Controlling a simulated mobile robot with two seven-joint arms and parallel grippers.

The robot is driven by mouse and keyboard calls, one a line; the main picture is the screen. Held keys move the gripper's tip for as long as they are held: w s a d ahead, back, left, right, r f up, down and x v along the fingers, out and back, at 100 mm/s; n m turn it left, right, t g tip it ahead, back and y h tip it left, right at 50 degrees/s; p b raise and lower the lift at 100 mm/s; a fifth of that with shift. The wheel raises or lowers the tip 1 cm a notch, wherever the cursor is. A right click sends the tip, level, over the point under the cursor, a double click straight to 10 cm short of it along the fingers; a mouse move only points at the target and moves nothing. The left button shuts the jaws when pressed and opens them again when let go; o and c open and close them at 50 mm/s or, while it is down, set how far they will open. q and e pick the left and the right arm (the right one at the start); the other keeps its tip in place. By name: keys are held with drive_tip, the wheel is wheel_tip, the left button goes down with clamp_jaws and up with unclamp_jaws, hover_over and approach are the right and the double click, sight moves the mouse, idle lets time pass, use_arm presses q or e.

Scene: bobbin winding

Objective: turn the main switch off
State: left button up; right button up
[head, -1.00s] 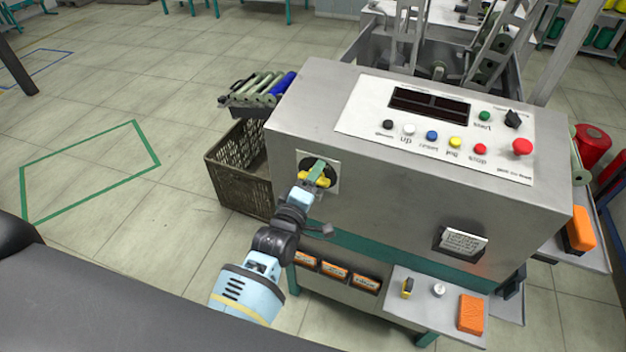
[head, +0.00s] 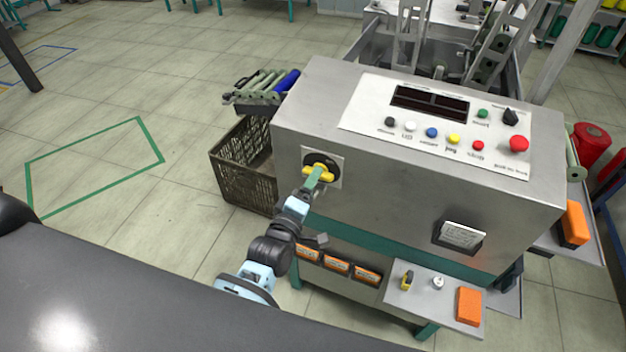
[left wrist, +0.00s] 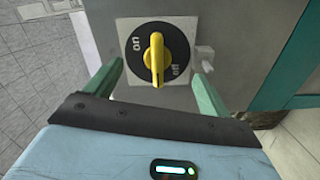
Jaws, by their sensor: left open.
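The main switch is a black round dial (head: 321,160) on a white plate on the left of the machine's front face. Its yellow handle (head: 319,173) also shows in the left wrist view (left wrist: 154,58), where it stands nearly upright in the picture, between the dial's two printed labels. My left gripper (head: 312,181) is just in front of the switch. In the left wrist view its two green fingers (left wrist: 161,73) are spread wide, left and right of the handle and apart from it. Nothing is held. My right gripper is not in view.
The sloping control panel (head: 375,118) has several coloured buttons, a black selector (head: 510,117) and a red mushroom button (head: 518,145). A dark crate (head: 240,170) stands left of the machine. A shelf (head: 420,300) with small items juts out lower right. Floor at left is clear.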

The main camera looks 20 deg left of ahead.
use_arm(q)
drive_tip(key=shift+s+a+r, duration=0.1)
drive_tip(key=shift+s+a, duration=0.05)
drive_tip(key=shift+s, duration=1)
drive_tip(key=shift+s+a+r, duration=0.1)
drive_tip(key=shift+s, duration=1.05)
